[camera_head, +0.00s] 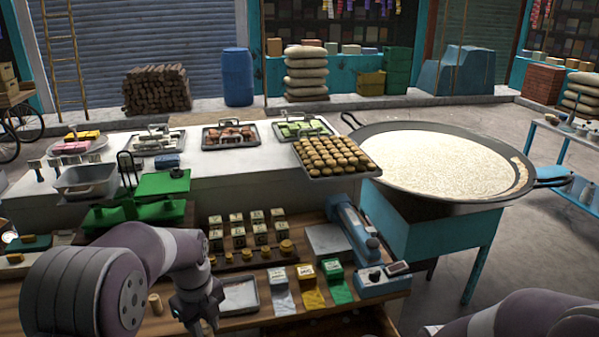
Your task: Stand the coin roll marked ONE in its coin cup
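A small tan cylinder (155,303), which may be a coin roll, stands on the wooden counter; I can read no mark on it. A row of small brown round pieces (247,254) sits behind, below several small labelled blocks (238,236); I cannot tell which is the coin cup or which piece is marked ONE. My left gripper (204,322) points down over the counter's front, right of the tan cylinder and apart from it. Its fingertips are small and dark, and I cannot tell whether they hold anything. My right arm shows at the lower right; its gripper is out of view.
A pale tray (240,294) lies just right of my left gripper. Silver, yellow and green packets (308,274) and a blue device (352,240) stand further right. A green scale (163,184) is behind my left arm. A wide milk pan (430,160) stands at the right.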

